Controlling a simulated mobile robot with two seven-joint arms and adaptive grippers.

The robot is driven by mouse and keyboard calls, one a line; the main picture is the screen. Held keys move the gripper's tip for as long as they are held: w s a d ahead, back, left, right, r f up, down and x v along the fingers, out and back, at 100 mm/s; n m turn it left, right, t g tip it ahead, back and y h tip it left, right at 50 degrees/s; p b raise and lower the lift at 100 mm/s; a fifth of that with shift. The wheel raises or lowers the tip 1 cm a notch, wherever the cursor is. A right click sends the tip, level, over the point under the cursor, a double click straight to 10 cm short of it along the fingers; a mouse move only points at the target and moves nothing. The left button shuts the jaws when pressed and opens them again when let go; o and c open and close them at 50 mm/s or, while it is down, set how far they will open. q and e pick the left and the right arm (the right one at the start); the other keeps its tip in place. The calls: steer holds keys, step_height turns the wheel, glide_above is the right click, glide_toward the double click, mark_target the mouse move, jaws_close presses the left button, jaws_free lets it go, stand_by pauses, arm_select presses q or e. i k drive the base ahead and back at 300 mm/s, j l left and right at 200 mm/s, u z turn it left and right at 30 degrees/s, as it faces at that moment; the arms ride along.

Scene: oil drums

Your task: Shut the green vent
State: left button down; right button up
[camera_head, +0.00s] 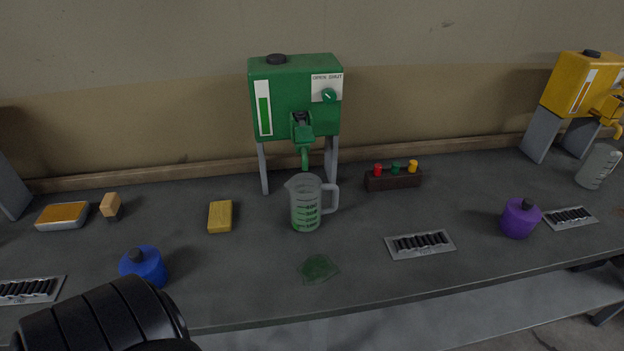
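The green drum (295,97) stands on grey legs at the back of the bench. Its green vent knob (328,95) is on the upper right of the front, under a white label reading OPEN and SHUT. The knob bears a small pale mark, too small to tell surely which word it points to. Below is a green tap (303,137) above a clear measuring jug (305,203) with some green in its lower part. A black part of my arm enters at the bottom left.
A green puddle (318,268) lies before the jug. A yellow sponge (220,216) lies left of it; a rack with coloured plugs (393,178) stands right. Blue (144,266) and purple (519,218) containers stand near the front. A yellow drum (577,86) stands at far right.

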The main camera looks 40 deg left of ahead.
mark_target(329, 95)
steer(key=u, duration=1.4)
steer(key=k+l+z, duration=0.15)
steer(key=z, duration=0.25)
steer(key=k+l+z, duration=0.2)
steer(key=z, duration=0.2)
steer(key=k, duration=0.1)
